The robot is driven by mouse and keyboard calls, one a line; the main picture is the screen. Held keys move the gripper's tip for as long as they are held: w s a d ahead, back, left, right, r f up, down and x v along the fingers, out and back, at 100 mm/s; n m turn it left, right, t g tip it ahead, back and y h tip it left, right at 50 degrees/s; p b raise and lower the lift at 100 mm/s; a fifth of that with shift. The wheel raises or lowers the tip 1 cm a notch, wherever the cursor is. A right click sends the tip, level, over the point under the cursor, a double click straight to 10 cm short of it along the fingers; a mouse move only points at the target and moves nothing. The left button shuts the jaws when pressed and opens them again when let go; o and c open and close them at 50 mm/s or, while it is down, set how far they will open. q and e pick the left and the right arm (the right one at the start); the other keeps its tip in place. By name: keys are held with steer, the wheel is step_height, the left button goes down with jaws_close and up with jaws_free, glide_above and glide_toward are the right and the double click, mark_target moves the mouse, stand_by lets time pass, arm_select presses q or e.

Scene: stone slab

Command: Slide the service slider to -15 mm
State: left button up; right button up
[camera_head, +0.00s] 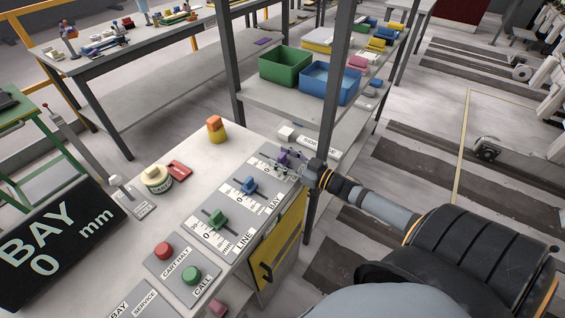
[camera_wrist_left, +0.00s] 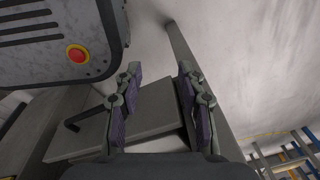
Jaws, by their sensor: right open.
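A row of slider panels lies on the slab's right part. The panel with the green knob (camera_head: 217,218) reads LINE, and the one with the blue knob (camera_head: 249,185) reads BAY. A third panel (camera_head: 266,163) lies farther back; my right gripper covers much of it, so its knob and label cannot be made out. My right gripper (camera_head: 289,161) is open with its purple-padded fingers over or beside that panel; contact cannot be told. The display (camera_head: 52,248) reads BAY 0 mm. My left gripper (camera_wrist_left: 157,100) is open and empty in the left wrist view, away from the sliders.
The slab (camera_head: 205,160) also carries a red button (camera_head: 164,250), a green button (camera_head: 191,275), a yellow-orange block (camera_head: 215,130), a round cream object (camera_head: 156,178) and a lever (camera_head: 118,183). A shelf post (camera_head: 330,100) stands close behind my right gripper. Green (camera_head: 286,66) and blue (camera_head: 328,83) bins sit on the shelf.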

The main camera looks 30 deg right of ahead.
mark_target(302, 167)
steer(key=shift+w, duration=0.1)
steer(key=shift+c, duration=0.2)
jaws_close()
steer(key=shift+w+a, duration=0.1)
steer(key=shift+w, duration=0.05)
steer(key=shift+o, duration=0.2)
jaws_free()
steer(key=v, duration=0.6)
steer(key=shift+s+d, duration=0.25)
steer(key=shift+s, duration=0.4)
